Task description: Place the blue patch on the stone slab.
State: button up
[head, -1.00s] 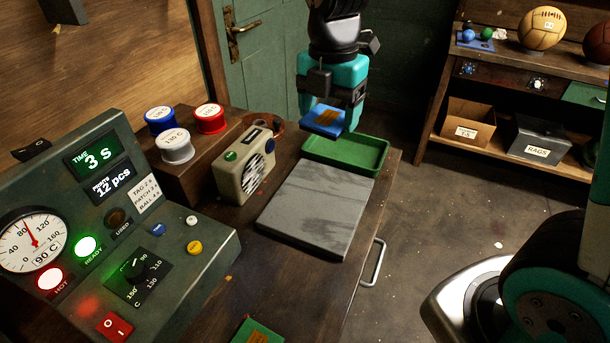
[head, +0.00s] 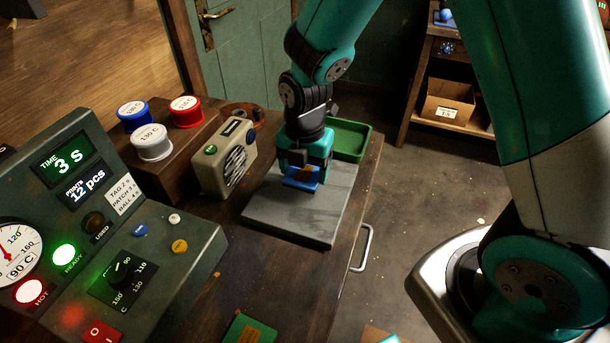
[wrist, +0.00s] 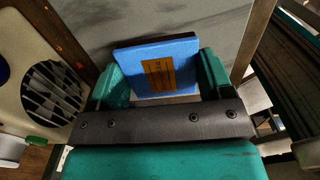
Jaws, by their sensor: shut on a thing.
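The blue patch (head: 301,179) is a flat blue square with an orange label. My gripper (head: 304,170) is shut on it, low over the stone slab (head: 285,222). The wrist view shows the patch (wrist: 157,68) between the two teal fingers, with the grey slab (wrist: 205,22) behind it. The slab is a grey streaked plate lying on the wooden bench. I cannot tell whether the patch touches the slab, since my gripper hides part of it.
A beige radio-like box (head: 223,158) stands left of the slab. A green tray (head: 349,139) lies behind it. The control panel (head: 120,235) fills the left, and a green patch (head: 250,330) lies at the front. Spools (head: 152,143) stand at back left.

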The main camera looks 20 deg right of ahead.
aim_at(305, 172)
jog(key=shift+f, duration=1.4)
jog(key=shift+f, duration=0.1)
jog(key=o, duration=0.9)
notch_tip(305, 172, up, 12)
jog(key=shift+f+b, duration=0.2)
jog(key=shift+b, duration=0.1)
jog(key=shift+s+a+r+m+y, duration=0.8)
jog(key=shift+s+r+m, duration=0.85)
jog(key=shift+s+m, duration=1.6)
jog(key=shift+s+a+r+m+y, duration=0.75)
jog(key=shift+s+r+m, duration=0.9)
jog(key=shift+s+m, duration=1.5)
jog(key=shift+s+a+r+m+y, duration=0.75)
jog(key=shift+s+r+m, duration=0.9)
jog(key=shift+s+m, duration=1.6)
